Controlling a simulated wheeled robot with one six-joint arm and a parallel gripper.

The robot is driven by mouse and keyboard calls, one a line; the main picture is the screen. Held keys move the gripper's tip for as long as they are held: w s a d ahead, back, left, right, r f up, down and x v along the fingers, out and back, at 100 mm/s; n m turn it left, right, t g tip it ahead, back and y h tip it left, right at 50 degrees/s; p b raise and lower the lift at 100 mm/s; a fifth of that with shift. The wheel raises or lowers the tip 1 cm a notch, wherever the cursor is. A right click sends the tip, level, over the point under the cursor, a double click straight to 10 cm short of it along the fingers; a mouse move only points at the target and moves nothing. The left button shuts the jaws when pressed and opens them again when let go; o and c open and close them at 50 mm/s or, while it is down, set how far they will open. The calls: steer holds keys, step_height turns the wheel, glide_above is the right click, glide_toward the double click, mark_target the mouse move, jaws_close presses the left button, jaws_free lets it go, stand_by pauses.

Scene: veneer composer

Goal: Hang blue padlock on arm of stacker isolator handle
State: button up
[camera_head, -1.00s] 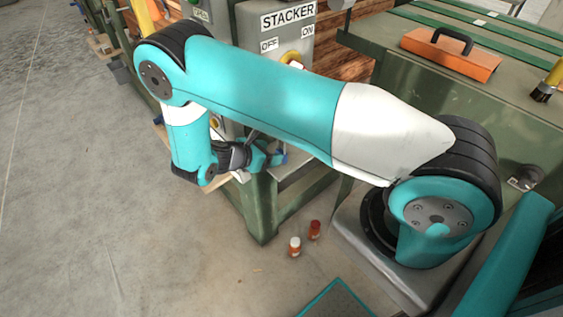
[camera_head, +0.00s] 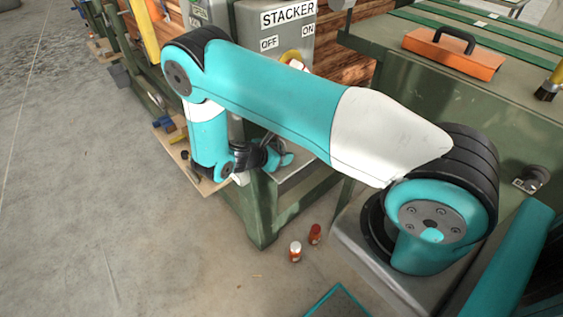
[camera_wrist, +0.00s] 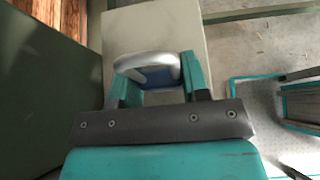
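My gripper (camera_wrist: 160,85) has teal fingers closed around the blue padlock (camera_wrist: 158,78). In the wrist view its silver shackle (camera_wrist: 148,60) shows between the fingers, with the blue body partly hidden behind it. In the head view my gripper (camera_head: 285,160) is low, below the grey STACKER panel (camera_head: 245,20) and over the ledge at the green bench's end. The isolator (camera_head: 291,57), a yellow disc with a red part, shows beside the OFF and ON labels. My arm hides its lower part, so the handle's arm cannot be made out.
A green bench (camera_head: 265,220) stands under the panel. Two small red bottles, one white-capped (camera_head: 295,252), stand on the floor. An orange toolbox (camera_head: 450,58) lies on the green machine at right. The grey floor at left is open.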

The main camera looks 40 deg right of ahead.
steer(key=shift+r+p, duration=1)
steer(key=shift+r, duration=0.3)
steer(key=shift+c, duration=0.4)
